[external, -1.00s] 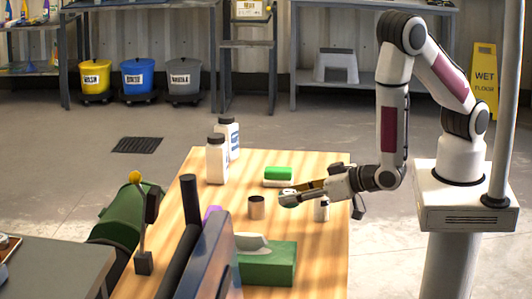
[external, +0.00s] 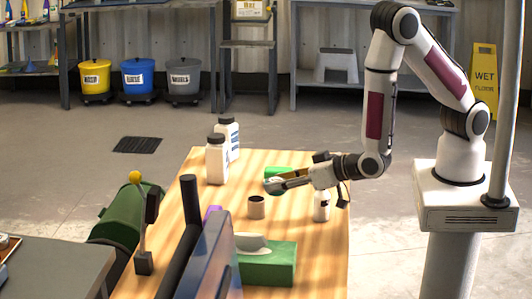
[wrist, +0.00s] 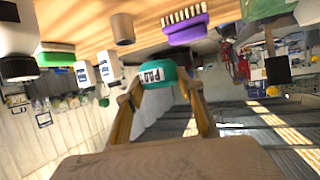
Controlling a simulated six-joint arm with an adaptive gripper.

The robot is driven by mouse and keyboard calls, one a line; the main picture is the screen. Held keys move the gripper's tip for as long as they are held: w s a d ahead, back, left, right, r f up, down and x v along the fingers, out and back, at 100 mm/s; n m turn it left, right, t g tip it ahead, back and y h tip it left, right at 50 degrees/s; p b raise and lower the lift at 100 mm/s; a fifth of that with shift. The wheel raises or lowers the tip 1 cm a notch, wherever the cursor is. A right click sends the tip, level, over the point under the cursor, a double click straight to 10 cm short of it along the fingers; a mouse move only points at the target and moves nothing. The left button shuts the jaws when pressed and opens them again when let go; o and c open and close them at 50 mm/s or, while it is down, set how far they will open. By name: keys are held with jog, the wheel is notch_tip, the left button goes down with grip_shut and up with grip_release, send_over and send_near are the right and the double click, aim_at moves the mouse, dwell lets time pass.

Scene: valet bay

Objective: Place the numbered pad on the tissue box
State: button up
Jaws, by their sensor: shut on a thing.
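My gripper (external: 276,185) is shut on a teal round pad (external: 273,187) and holds it above the table, in front of the green-topped block. The tissue box (external: 268,264) is green with a pale tissue (external: 250,242) on top. It stands at the near end of the table, below and nearer the camera than my gripper. A dark panel hides its left part.
Two white bottles (external: 217,160) stand at the back left. A green-topped block (external: 279,171) lies behind. A purple brush (wrist: 185,28) shows in the wrist view.

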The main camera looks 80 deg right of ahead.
jog(key=w+a+r+n+y, duration=0.2)
jog(key=w+a+y, duration=0.1)
jog(key=w+a, duration=0.15)
notch_tip(320, 180, up, 3)
jog(key=n+g+y, duration=0.3)
jog(key=n+y, duration=0.7)
send_over(254, 249)
jog(key=shift+d+f, duration=0.1)
jog(key=shift+t, duration=0.3)
jog(key=shift+w+f, duration=0.1)
jog(key=shift+f, duration=2.8)
jog(key=shift+f, duration=2.1)
